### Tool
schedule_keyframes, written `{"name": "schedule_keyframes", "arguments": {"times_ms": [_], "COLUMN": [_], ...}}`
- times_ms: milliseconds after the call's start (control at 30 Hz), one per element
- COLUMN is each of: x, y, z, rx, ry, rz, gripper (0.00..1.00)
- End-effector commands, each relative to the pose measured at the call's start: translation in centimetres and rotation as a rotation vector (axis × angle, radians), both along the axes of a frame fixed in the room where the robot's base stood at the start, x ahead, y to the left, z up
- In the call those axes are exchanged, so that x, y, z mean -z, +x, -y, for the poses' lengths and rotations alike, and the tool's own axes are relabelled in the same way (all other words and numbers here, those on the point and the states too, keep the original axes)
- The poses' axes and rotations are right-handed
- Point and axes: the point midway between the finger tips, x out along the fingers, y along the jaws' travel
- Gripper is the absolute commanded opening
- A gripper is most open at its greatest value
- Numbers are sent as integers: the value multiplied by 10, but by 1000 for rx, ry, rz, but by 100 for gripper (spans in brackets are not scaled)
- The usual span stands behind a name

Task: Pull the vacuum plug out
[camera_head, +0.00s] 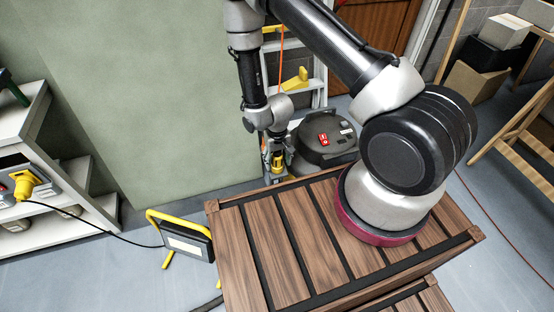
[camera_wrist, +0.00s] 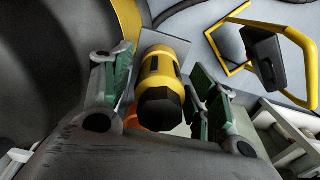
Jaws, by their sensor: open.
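A yellow and black plug (camera_wrist: 160,85) stands between the two fingers of my gripper (camera_wrist: 158,100) in the wrist view. The fingers are open, one on each side of it, with a visible gap on the right; contact on the left cannot be told. In the head view my gripper (camera_head: 277,168) points down beside the vacuum, and a bit of the yellow plug (camera_head: 277,161) shows between its fingers. The vacuum (camera_head: 325,138) is a dark round body with a red switch, on the floor behind the slatted wooden top. The plug's lower end and socket are hidden.
A yellow-framed work light (camera_head: 185,240) stands on the floor at left. Another yellow connector (camera_head: 24,185) with a black cable sits on the white shelf (camera_head: 60,215). A ladder (camera_head: 305,80) stands behind my gripper. The slatted wooden top (camera_head: 260,250) fills the foreground.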

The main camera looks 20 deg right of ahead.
Motion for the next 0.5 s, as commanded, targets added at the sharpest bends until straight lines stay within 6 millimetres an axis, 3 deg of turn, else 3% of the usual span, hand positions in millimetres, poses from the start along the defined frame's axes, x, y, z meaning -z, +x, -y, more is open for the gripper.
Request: {"name": "schedule_keyframes", "arguments": {"times_ms": [467, 500], "x": [0, 0], "y": [0, 0], "z": [0, 0], "rx": [0, 0], "ry": [0, 0], "rz": [0, 0], "gripper": [59, 55]}}
